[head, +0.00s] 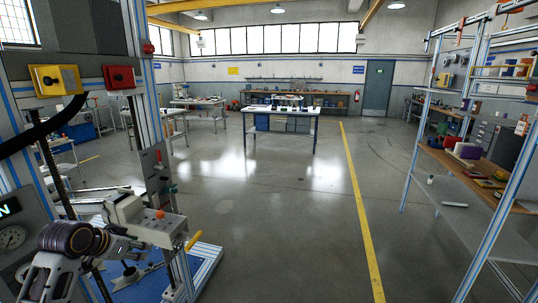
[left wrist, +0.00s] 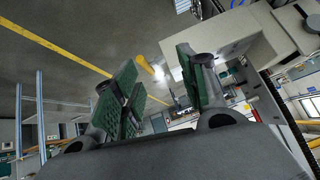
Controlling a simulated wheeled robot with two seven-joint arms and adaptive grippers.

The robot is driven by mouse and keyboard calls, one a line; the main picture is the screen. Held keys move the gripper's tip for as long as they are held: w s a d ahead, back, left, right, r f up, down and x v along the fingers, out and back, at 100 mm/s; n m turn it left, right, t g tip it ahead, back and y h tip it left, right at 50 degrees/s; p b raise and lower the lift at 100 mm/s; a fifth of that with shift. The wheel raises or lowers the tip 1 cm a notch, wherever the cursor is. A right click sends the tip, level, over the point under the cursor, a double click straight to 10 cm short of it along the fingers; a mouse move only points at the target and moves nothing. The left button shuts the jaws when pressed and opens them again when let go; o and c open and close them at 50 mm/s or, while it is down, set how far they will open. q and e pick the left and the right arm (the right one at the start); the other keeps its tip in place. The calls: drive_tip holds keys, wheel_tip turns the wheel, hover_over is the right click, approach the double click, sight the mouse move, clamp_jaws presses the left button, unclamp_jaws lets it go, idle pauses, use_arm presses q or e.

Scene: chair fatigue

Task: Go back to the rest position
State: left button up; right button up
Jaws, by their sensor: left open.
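My left arm comes in at the lower left of the head view. My left gripper (head: 126,247) is small there, close beside the test rig, and its fingers are hard to make out. In the left wrist view the left gripper (left wrist: 158,68) shows two green-padded fingers spread apart, with nothing between them. A pale box-shaped part of a machine (left wrist: 243,38) is close beyond the right finger; I cannot tell whether they touch. My right gripper is in neither view.
The test rig (head: 158,222) stands at the left on a blue base, with a yellow button box (head: 56,80) and a red one (head: 122,77) above. A shelf rack (head: 480,170) stands at the right. Between them the floor (head: 290,225) is clear, with a yellow line (head: 358,200).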

use_arm(q)
drive_tip(key=s+d+f+g, duration=0.1)
drive_tip(key=s+d+f, duration=0.35)
drive_tip(key=f, duration=0.25)
drive_tip(key=s+d+f+g, duration=0.1)
drive_tip(key=s+d+f, duration=0.3)
drive_tip(key=s+f, duration=0.15)
drive_tip(key=s+d+f+n+g+y, duration=0.1)
drive_tip(key=s+d+f, duration=0.3)
drive_tip(key=s, duration=0.4)
drive_tip(key=s+d+f+n+g, duration=0.1)
drive_tip(key=s+d+f+g, duration=0.1)
drive_tip(key=s+d+f, duration=0.4)
drive_tip(key=s+a+f+g, duration=0.1)
drive_tip(key=s+f, duration=0.1)
drive_tip(key=f, duration=1.4)
drive_tip(key=s+a+f, duration=0.1)
drive_tip(key=s+f, duration=0.1)
drive_tip(key=f, duration=1.4)
drive_tip(key=s+a+f, duration=0.1)
drive_tip(key=s+f, duration=0.8)
drive_tip(key=s, duration=0.2)
drive_tip(key=s+a+f+g, duration=0.1)
drive_tip(key=s+a+f, duration=0.1)
drive_tip(key=s+f, duration=0.8)
drive_tip(key=shift+s+a+f, duration=0.15)
drive_tip(key=shift+s+a, duration=0.1)
drive_tip(key=shift+s, duration=0.4)
